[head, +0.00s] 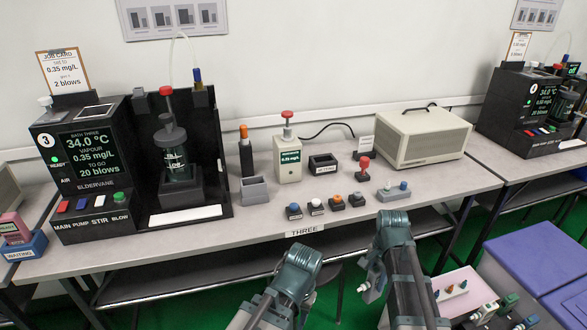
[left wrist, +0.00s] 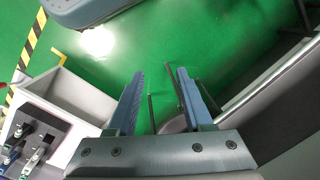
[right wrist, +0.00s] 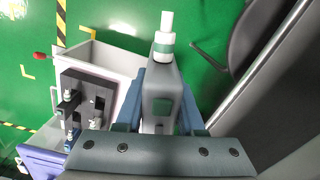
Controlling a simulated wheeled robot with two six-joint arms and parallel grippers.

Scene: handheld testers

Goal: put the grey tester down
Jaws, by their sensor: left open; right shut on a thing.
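My right gripper (right wrist: 160,95) is shut on the grey tester (right wrist: 161,85), which has a white mouthpiece pointing out past the fingers in the right wrist view. In the head view only a pale bit of it (head: 366,289) shows beside my right arm, in front of the bench edge; the rest is hidden. My left gripper (left wrist: 160,82) is open and empty over the green floor. The bench (head: 350,205) marked THREE holds an empty-looking grey holder (head: 255,196) and a black labelled holder (head: 323,168).
The black machine (head: 90,150) reads 34.0 °C and 0.35 mg/L. Several small coloured-top parts (head: 337,202) line the front. A beige box (head: 423,138) sits at right. A pink tester (head: 14,227) lies in the blue WAITING tray (head: 24,248).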

